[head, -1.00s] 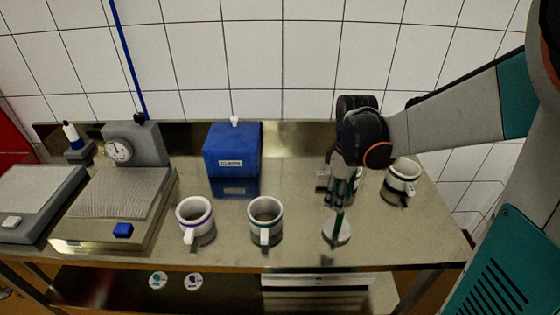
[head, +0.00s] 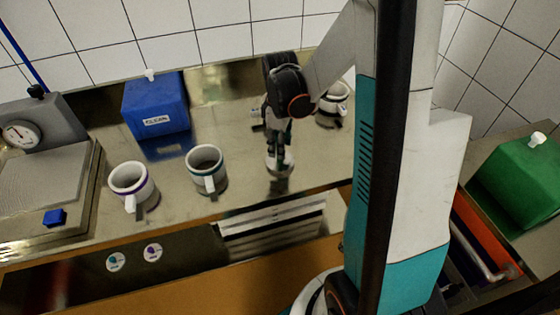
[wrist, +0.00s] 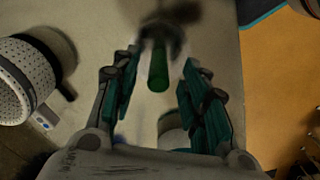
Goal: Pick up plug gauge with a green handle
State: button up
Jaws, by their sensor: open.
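The plug gauge stands upright near the front edge of the steel bench, its green handle (wrist: 158,70) pointing up from a pale round base (head: 281,165). My gripper (head: 277,138) points down over it. In the wrist view my gripper (wrist: 160,66) is open, with one teal-padded finger on each side of the green handle and gaps visible on both sides. The far end of the gauge is dark and blurred there. In the head view the fingers partly hide the handle.
White mugs with a purple band (head: 130,183) and a green band (head: 206,168) stand left on the bench. A dark-banded mug (head: 334,104) is behind right. A blue box (head: 155,110) and a dial scale (head: 40,150) are farther left. A green container (head: 520,180) stands at right.

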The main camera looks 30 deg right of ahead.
notch_tip(320, 180, down, 5)
jog(key=shift+w+r+b, duration=0.1)
jog(key=shift+b, duration=0.9)
jog(key=shift+c, duration=0.6)
grip_shut()
jog(key=shift+r, duration=0.1)
notch_tip(320, 180, up, 20)
jog(key=p, duration=0.6)
jog(key=shift+p, duration=0.4)
